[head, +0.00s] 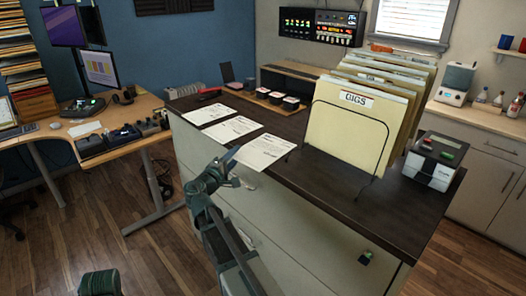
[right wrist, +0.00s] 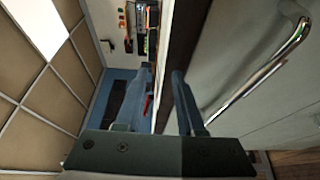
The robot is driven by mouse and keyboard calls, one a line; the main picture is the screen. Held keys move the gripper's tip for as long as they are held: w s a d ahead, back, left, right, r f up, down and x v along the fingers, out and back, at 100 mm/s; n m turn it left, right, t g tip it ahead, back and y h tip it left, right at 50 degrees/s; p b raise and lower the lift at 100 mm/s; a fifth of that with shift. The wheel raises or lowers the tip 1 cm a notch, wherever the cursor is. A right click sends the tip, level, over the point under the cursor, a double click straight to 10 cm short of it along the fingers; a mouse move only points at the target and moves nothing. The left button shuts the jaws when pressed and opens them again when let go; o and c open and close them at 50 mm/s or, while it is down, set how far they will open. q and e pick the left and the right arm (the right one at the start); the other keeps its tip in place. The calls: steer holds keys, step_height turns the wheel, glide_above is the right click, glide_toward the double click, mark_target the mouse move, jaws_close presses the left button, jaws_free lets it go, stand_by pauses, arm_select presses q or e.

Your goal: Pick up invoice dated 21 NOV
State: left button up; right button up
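Three white printed invoices lie in a row on the dark top of the cabinet in the head view: a far one (head: 208,115), a middle one (head: 233,129) and a near one (head: 266,150). Their dates are too small to read. My right gripper (head: 236,166) is at the cabinet's front edge, by the near invoice's left corner. In the right wrist view the two fingers (right wrist: 165,90) stand apart with a gap, and I see no invoice held between them.
A wire rack holds upright folders labelled GIGS (head: 345,130) right of the near invoice. A small box with red and green buttons (head: 434,160) stands at the right end. A cabinet handle (right wrist: 265,75) shows in the wrist view.

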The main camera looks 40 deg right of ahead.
jaws_close()
arm_select(q)
steer(key=shift+r, duration=0.15)
arm_select(e)
steer(key=shift+r, duration=0.15)
